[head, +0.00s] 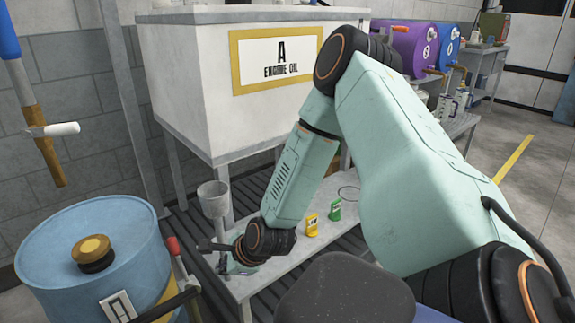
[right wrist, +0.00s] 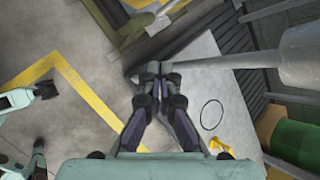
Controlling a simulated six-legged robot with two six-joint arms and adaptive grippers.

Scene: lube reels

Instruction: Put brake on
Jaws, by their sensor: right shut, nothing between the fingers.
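A lever with a red tip (head: 173,247) stands beside the blue drum at lower left in the head view. I cannot tell whether it is the brake. My right gripper (head: 224,258) reaches down and left over the low grey bench, close to the foot of a grey funnel (head: 213,196). In the right wrist view my right gripper (right wrist: 160,68) is shut and empty. Its fingertips are by the thin end of the funnel's stem (right wrist: 215,62); whether they touch is unclear. My left gripper does not show.
A blue drum (head: 85,235) with a brass-coloured cap stands at left. A white engine oil tank (head: 190,80) is behind the bench (head: 290,262). Purple (head: 402,45) and blue drums are at the back.

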